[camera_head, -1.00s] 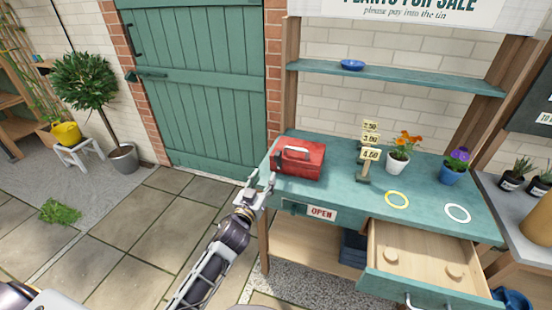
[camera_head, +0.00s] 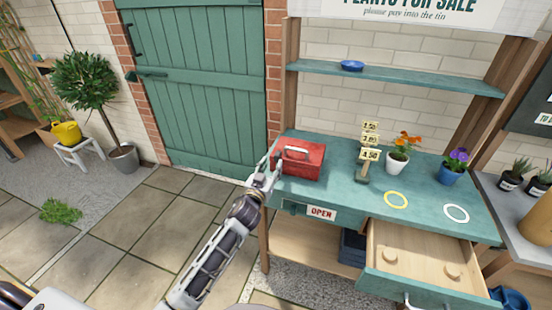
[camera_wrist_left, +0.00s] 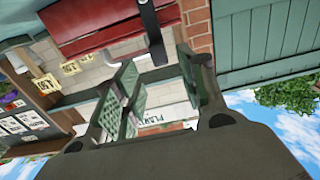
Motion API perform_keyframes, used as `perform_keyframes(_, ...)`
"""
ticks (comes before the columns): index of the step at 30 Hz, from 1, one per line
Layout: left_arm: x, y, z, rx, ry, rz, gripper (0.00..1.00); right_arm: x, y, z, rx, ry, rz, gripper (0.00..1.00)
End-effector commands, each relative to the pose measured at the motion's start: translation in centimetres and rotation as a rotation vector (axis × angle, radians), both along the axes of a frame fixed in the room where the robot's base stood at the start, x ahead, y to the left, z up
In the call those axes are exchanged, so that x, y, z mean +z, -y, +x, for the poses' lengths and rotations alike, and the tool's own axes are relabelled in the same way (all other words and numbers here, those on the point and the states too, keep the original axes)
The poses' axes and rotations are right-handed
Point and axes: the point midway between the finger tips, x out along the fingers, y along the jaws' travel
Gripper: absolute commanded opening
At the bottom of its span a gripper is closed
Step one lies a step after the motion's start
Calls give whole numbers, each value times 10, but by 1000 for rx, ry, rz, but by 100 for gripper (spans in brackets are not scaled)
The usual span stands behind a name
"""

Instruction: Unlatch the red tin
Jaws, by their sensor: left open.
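The red tin (camera_head: 306,160) stands at the left end of the green bench top, with a pale handle on its lid, which looks closed. In the left wrist view the red tin (camera_wrist_left: 100,25) fills the top, with a dark grey strap or latch piece (camera_wrist_left: 150,30) hanging across its edge. My left gripper (camera_head: 266,166) is at the tin's left front side, close to it; I cannot tell if it touches. In the wrist view its fingers (camera_wrist_left: 158,85) are spread apart with nothing between them. My right gripper is not in view.
A price sign (camera_head: 364,165) stands right of the tin, then a white pot with orange flowers (camera_head: 397,163) and a blue pot (camera_head: 450,176). Yellow (camera_head: 396,200) and white (camera_head: 457,213) rings lie on the bench. An open drawer (camera_head: 450,292) juts out at front right.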

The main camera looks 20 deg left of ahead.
Motion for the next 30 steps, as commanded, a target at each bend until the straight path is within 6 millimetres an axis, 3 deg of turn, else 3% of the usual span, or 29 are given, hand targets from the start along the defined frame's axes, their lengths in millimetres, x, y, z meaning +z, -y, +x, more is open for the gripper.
perform_keyframes(18,0,2,49,1,0,0,41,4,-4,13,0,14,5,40)
perform_keyframes(30,0,2,59,0,0,1,41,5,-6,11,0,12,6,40)
